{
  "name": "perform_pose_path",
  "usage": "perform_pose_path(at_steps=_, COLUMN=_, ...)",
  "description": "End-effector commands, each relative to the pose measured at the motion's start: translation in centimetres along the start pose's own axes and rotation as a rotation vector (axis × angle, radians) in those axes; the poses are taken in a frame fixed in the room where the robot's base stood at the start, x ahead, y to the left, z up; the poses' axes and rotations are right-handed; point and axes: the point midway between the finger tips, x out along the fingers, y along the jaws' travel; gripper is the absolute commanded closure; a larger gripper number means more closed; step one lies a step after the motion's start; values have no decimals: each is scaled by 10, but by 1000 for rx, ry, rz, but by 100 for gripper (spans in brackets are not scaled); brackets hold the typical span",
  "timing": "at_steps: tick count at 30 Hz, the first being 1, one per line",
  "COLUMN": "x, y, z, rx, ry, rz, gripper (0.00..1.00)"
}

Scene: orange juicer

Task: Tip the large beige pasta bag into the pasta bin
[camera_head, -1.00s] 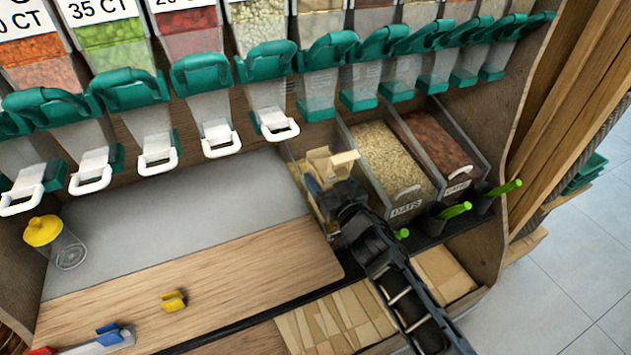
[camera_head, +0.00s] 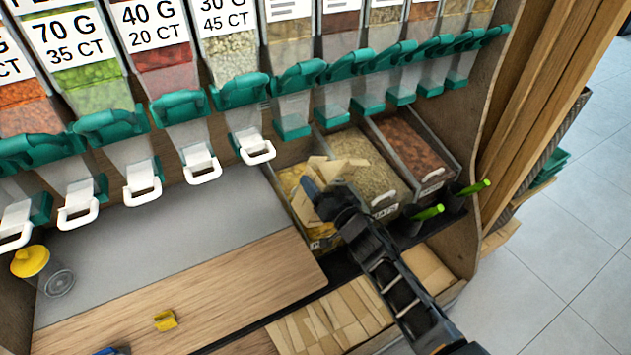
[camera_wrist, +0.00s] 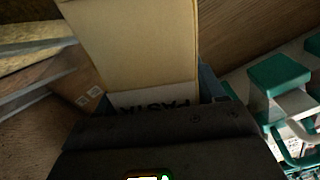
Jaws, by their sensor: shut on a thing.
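The large beige pasta bag (camera_head: 301,207) is in my gripper (camera_head: 313,192), tilted over the pasta bin. It also shows in the wrist view (camera_wrist: 135,45), with a dark PASTA label on a pale band close to my gripper. My gripper is shut on the bag; its fingers are mostly hidden in the wrist view. The pasta bin (camera_head: 318,244) is the leftmost of three open bins. Yellow pasta (camera_head: 288,179) shows in it around the bag. The bag's mouth is not clear to see.
An oats bin (camera_head: 362,160) and a bin of reddish-brown food (camera_head: 412,147) stand to the right. Green-handled scoops (camera_head: 428,213) hang in front. Teal dispensers (camera_head: 296,75) overhang the bins. The wooden board (camera_head: 220,285) at left is mostly clear.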

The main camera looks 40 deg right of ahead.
Motion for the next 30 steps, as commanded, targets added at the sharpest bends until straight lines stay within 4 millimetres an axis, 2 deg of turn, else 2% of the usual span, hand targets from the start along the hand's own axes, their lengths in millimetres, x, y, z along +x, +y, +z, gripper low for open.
perform_pose_path(at_steps=1, x=0, y=0, z=8, rx=76, ry=-1, rz=-3, gripper=71)
perform_pose_path(at_steps=7, x=0, y=1, z=20, rx=389, ry=-1, rz=-3, gripper=71)
perform_pose_path(at_steps=21, x=0, y=16, z=47, rx=764, ry=-2, rz=-1, gripper=71)
perform_pose_path(at_steps=30, x=0, y=25, z=59, rx=947, ry=-4, rz=-1, gripper=71)
